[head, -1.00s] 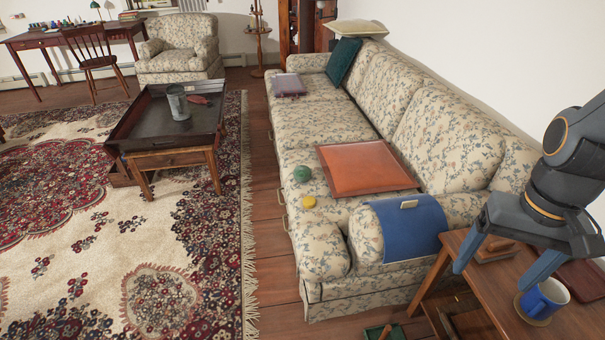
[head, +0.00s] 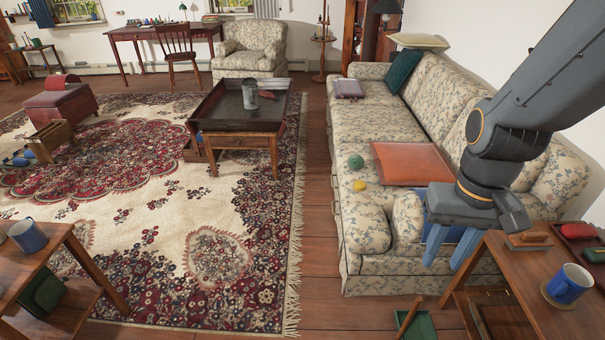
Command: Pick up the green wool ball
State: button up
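The green wool ball (head: 355,161) rests on the seat of the floral sofa (head: 349,135), near its front edge. It lies just left of an orange-brown tray or board (head: 411,160) and behind a small yellow round object (head: 359,185). My gripper (head: 441,264) hangs pointing down in front of the sofa's near arm, to the right of the ball and nearer to me, well apart from it. Its two fingers are apart with nothing seen between them. The ball is in full view.
A side table (head: 547,309) with a blue mug (head: 568,284) stands at the right, close to my gripper. Another small table (head: 49,265) is at the lower left. A low table (head: 240,142) stands on the rug. Bare floor runs beside the sofa.

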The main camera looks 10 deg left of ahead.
aim_at(355, 161)
jog(key=u, duration=1.45)
jog(key=i, duration=2)
jog(key=z, duration=0.3)
jog(key=i, duration=1)
jog(key=z, duration=1.45)
jog(key=i, duration=0.6)
jog(key=z, duration=0.45)
